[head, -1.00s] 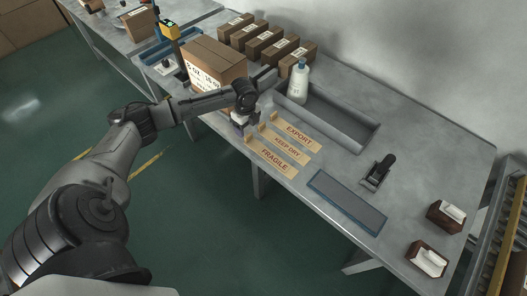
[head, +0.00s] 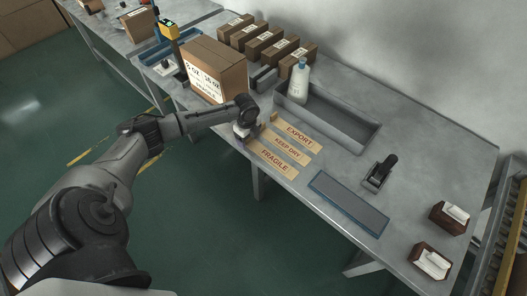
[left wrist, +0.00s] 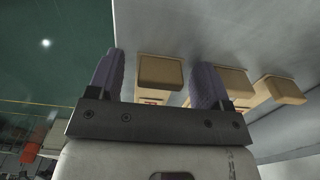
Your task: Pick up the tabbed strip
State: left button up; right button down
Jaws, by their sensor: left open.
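Three tan tabbed strips lie side by side on the grey table: EXPORT (head: 299,135), KEEP DRY (head: 290,149) and FRAGILE (head: 273,161). Each has a raised tab at its left end. My left gripper (head: 241,136) is at these tabbed ends, closest to FRAGILE, whose tab it partly hides in the head view. In the left wrist view my open left gripper (left wrist: 156,80) has one tab (left wrist: 160,72) showing between its purple fingers, apparently that of FRAGILE. I cannot tell whether they touch it. Two more tabs show to the right. My right gripper is out of view.
A large carton (head: 214,72) stands just behind my left wrist. A grey tray (head: 330,117) with a white bottle (head: 299,80) lies beyond the strips. A blue-edged mat (head: 347,203) and a black tool (head: 379,174) lie to the right. Small boxes line the back.

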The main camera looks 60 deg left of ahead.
pick_arm(q)
jog(key=c, duration=1)
jog(key=shift+r, duration=0.15)
jog(key=shift+r, duration=0.55)
jog(key=r, duration=0.1)
jog(key=r+p, duration=0.1)
jog(key=r, duration=0.1)
jog(key=shift+w+d+r, duration=0.2)
jog(key=shift+d, duration=0.15)
jog(key=w+d+r+p, duration=0.1)
jog(key=w+d+r, duration=0.1)
jog(key=d, duration=0.3)
jog(key=w+d+r, duration=0.1)
jog(key=d+r, duration=0.3)
jog(key=d, duration=0.1)
jog(key=shift+w+r+p, duration=0.15)
jog(key=shift+w+p, duration=0.2)
jog(key=shift+w, duration=0.05)
